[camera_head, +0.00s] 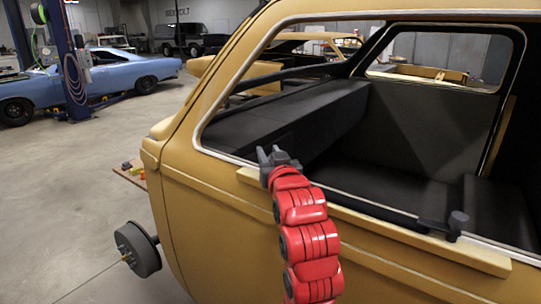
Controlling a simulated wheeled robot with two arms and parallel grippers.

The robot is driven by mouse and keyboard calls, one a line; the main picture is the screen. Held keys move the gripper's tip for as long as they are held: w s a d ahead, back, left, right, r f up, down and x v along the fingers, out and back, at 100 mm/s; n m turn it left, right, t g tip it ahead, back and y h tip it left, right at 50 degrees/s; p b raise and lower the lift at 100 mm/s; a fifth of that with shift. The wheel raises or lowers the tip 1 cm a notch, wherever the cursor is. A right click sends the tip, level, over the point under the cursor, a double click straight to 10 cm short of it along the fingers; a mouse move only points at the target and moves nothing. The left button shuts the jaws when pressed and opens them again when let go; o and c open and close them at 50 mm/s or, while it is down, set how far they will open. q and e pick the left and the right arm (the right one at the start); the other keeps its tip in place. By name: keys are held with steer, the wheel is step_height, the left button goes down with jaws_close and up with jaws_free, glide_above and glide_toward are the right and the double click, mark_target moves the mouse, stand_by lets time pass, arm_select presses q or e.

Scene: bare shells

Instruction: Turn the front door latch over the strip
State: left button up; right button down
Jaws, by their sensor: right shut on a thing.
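A tan strip (375,222) runs along the sill below the window opening of the yellow car shell. My right gripper (275,156), on the red arm, is at the strip's left end. It is shut on a small dark latch there, mostly hidden by the jaws; I cannot tell how far it is turned. Another dark latch (457,222) with a knob sits near the strip's right end, its short arm pointing left along the sill. I cannot tell from the picture which latch is the front one. My left gripper is not in view.
The yellow car shell (215,225) fills the right side, with a dark interior behind the opening. A wheel hub (138,250) sticks out at lower left. A blue car (90,76) and a lift post (68,55) stand farther back.

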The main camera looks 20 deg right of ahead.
stand_by(0.4)
steer(key=c, duration=0.6)
jaws_free()
